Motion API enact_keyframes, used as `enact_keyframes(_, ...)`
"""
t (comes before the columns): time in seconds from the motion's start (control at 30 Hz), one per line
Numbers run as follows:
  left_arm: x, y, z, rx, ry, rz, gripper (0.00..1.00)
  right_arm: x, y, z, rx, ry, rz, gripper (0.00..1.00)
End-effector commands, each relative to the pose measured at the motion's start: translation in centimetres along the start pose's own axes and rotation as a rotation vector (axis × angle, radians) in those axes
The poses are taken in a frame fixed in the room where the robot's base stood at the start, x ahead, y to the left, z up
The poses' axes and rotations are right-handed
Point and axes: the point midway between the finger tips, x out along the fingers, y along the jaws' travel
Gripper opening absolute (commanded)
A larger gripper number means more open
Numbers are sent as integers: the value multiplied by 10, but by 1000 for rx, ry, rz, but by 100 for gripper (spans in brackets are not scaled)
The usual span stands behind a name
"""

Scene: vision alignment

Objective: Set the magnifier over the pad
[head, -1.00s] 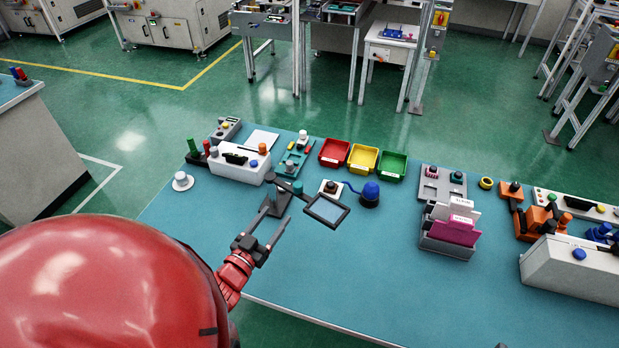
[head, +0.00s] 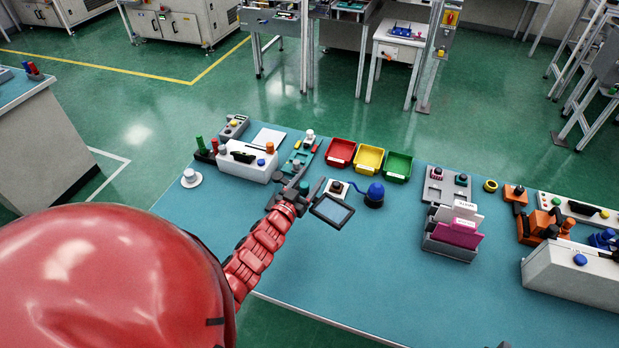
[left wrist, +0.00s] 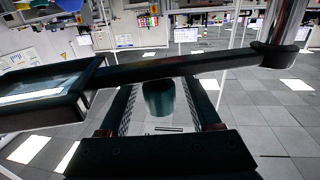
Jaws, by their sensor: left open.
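The magnifier (head: 332,210) is a dark rectangular frame with a pale lens, on a jointed arm, near the table's left-middle. In the left wrist view its frame (left wrist: 48,88) is at the left, with a dark bar running right to a post. My left gripper (head: 290,190) is at the magnifier's arm, partly hiding its stand. In the left wrist view its open fingers (left wrist: 162,90) have a dark green knob (left wrist: 159,100) between them, with gaps on both sides. A white square with a dark button (head: 337,187) lies just behind the lens; I cannot tell whether it is the pad.
A blue dome (head: 375,194) stands right of the magnifier. Red (head: 341,153), yellow (head: 369,158) and green (head: 398,167) bins are behind. A white control box (head: 247,161) is at the left. A card holder (head: 447,248) stands to the right. The front middle of the table is clear.

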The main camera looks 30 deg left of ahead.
Motion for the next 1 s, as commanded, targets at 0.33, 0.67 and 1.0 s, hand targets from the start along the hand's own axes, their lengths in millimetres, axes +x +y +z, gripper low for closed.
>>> enact_keyframes(0.33, 0, 0, 0, 0, 0, -1, 46, 0, 0, 0, 0, 0, 0, 50)
enact_keyframes(0.67, 0, 0, 0, 0, 0, -1, 0, 0, 0, 0, 0, 0, 0, 50)
enact_keyframes(1.0, 0, 0, 0, 0, 0, -1, 0, 0, 0, 0, 0, 0, 0, 50)
